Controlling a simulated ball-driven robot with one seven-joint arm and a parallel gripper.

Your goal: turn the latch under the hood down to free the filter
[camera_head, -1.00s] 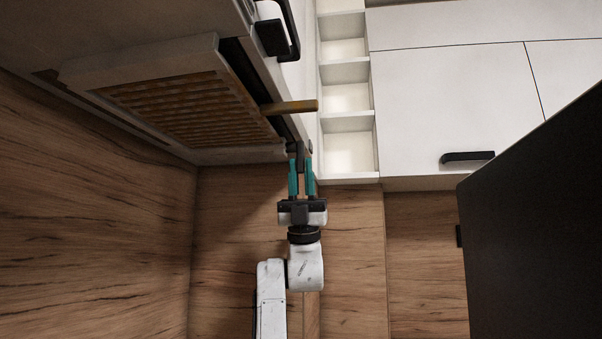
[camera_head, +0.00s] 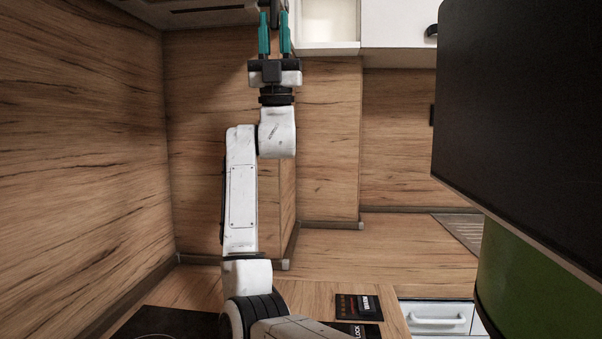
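My gripper (camera_head: 274,22) is at the top edge of the view, with its two teal fingers pointing up and standing apart. A small dark grey piece, which looks like the latch (camera_head: 273,8), shows between and above the fingertips, partly cut off by the frame. I cannot tell whether the fingers press on it or only stand around it. The filter is out of view.
White open shelves (camera_head: 328,22) and a white cabinet (camera_head: 392,22) are right of the gripper. A large dark panel (camera_head: 520,110) fills the right side. Wood splashback walls (camera_head: 85,130) stand left and behind. Below are the worktop, a black cooktop (camera_head: 170,322) and dark packets (camera_head: 358,307).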

